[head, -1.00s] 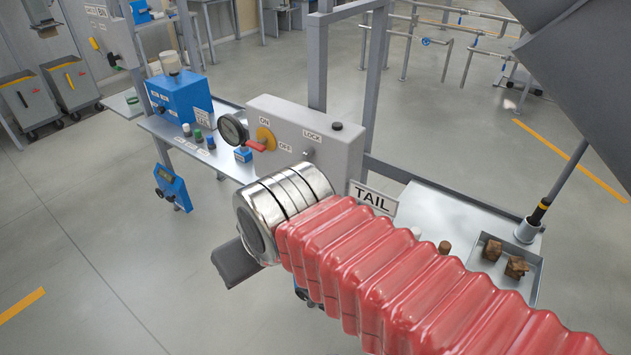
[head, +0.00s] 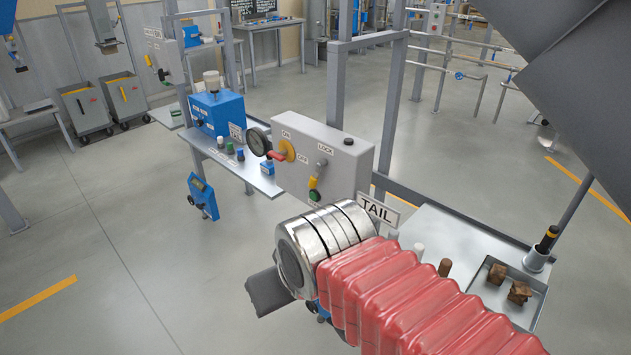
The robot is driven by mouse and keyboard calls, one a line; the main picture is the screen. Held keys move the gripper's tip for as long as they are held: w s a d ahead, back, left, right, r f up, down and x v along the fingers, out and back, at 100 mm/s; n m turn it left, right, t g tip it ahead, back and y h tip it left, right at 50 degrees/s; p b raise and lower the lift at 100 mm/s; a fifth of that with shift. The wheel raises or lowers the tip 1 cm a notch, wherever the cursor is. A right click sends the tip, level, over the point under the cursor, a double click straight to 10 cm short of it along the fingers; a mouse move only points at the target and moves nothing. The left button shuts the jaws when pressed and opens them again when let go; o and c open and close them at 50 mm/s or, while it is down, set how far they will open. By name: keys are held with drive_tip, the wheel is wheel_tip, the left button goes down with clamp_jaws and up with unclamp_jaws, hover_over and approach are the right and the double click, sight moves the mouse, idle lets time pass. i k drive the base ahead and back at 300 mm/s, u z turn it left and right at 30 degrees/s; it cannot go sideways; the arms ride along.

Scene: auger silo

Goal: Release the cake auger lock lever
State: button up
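A grey control box (head: 338,158) stands on the frame in the middle of the head view. On its front, below the word LOCK, is a small lever (head: 317,177) with a metal shaft and a yellow part, pointing down. A green knob (head: 314,196) shows at its lower end. My gripper (head: 268,291) is at the end of my red-sleeved arm, below the box in the picture and apart from the lever. Only a dark finger piece shows past the metal wrist. The rest is hidden, so its opening cannot be told.
Left of the lever is a red-handled ON/OFF switch (head: 279,154) on a yellow disc, beside a round gauge (head: 258,142). A TAIL sign (head: 378,211) is near my wrist. A tray (head: 527,295) with brown lumps lies right. Floor at left is open.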

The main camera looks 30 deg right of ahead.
sight(314, 179)
drive_tip(key=u, duration=0.25)
drive_tip(key=i, duration=0.95)
drive_tip(key=z, duration=0.4)
